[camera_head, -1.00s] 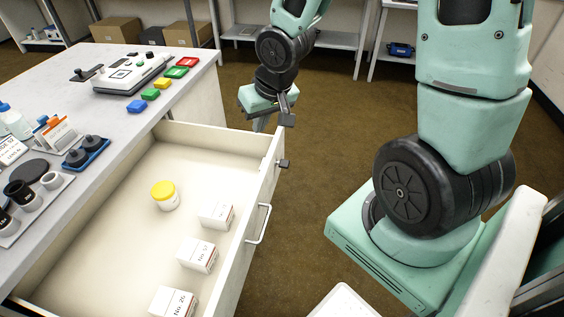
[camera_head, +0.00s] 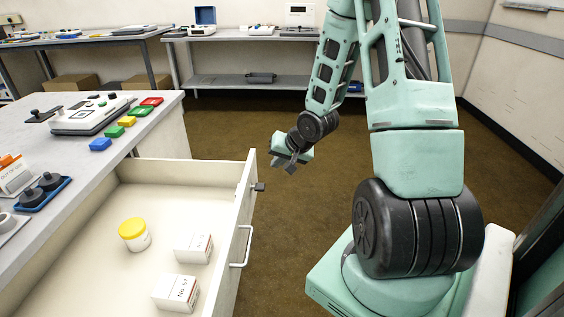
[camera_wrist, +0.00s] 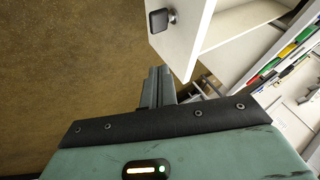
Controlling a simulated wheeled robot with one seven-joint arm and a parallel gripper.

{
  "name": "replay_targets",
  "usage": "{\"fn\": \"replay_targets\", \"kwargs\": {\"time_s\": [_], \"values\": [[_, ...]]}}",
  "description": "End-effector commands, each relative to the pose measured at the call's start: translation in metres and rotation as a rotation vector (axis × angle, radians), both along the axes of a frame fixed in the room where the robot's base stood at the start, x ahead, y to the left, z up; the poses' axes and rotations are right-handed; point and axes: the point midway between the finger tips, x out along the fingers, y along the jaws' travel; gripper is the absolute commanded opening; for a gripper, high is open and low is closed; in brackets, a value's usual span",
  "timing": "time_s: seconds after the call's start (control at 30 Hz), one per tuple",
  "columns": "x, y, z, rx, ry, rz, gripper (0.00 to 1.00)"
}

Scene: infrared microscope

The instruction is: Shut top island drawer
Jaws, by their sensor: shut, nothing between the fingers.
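The top island drawer (camera_head: 243,215) is pulled open to the right of the island (camera_head: 110,140). Its cream front carries a metal bar handle (camera_head: 241,247) and a dark knob (camera_head: 259,187). A yellow-lidded jar (camera_head: 134,236) and white boxes (camera_head: 193,248) lie inside. My gripper (camera_head: 291,166) is beyond and right of the drawer's far front corner, apart from it. In the wrist view my shut, empty gripper (camera_wrist: 158,86) is below the drawer front (camera_wrist: 184,38) in the picture, with the knob (camera_wrist: 161,20) nearby.
The island top holds a white device (camera_head: 92,115), coloured blocks (camera_head: 127,121) and a blue tray (camera_head: 44,195). Brown floor (camera_head: 290,240) is clear right of the drawer. A shelf bench (camera_head: 250,82) stands along the back wall.

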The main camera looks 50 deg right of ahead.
Motion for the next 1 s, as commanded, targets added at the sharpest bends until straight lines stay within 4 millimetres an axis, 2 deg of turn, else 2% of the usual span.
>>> {"fn": "replay_targets", "kwargs": {"time_s": [0.03, 0.2, 0.33, 0.5, 1.0], "values": [[0.007, 0.001, -0.014, 0.001, 0.001, 0.003, 0.0], [0.027, 0.001, -0.039, 0.0, 0.001, 0.003, 0.0], [0.043, 0.015, -0.034, -0.002, -0.001, 0.006, 0.0], [0.054, 0.022, -0.033, -0.002, -0.001, 0.002, 0.0], [0.057, 0.025, -0.032, -0.001, 0.001, 0.0, 0.0]]}}
